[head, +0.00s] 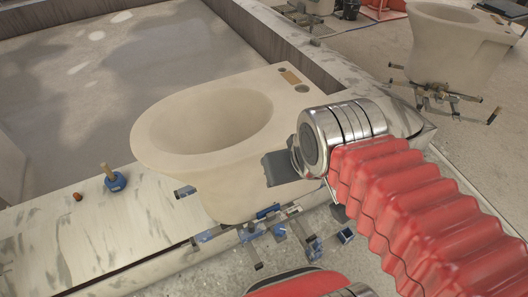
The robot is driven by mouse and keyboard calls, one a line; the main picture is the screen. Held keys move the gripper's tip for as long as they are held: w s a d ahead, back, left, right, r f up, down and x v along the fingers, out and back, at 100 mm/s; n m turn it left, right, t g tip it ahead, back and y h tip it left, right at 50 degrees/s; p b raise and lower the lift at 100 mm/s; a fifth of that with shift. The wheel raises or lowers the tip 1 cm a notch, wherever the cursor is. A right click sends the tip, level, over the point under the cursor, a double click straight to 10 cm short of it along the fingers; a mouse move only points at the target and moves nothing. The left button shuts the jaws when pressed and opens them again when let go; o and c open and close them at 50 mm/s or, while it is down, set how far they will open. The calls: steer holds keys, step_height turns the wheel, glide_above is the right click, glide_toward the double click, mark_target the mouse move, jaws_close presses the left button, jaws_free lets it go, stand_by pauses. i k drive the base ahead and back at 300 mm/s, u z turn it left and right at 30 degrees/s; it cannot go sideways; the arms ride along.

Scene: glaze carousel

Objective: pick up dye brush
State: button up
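What looks like the dye brush (113,180) lies on the pale, stained ledge (90,236) at the left. It has a short tan wooden handle pointing up and a round blue base. My gripper (283,168) is at the centre right, in front of the toilet bowl and well to the right of the brush. Only a dark grey part of it shows beyond the silver wrist. Its fingertips are not clear, so I cannot tell if it is open. Nothing is seen held in it.
A beige toilet bowl (165,150) stands between brush and gripper, on a metal carrier with blue clamps (270,212). A small orange-brown piece (78,196) lies left of the brush. A sunken grey basin (90,85) lies behind. Another bowl (445,45) stands at upper right.

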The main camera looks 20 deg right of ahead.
mark_target(104, 166)
steer(key=z, duration=0.15)
steer(key=i, duration=0.5)
steer(key=u, duration=0.7)
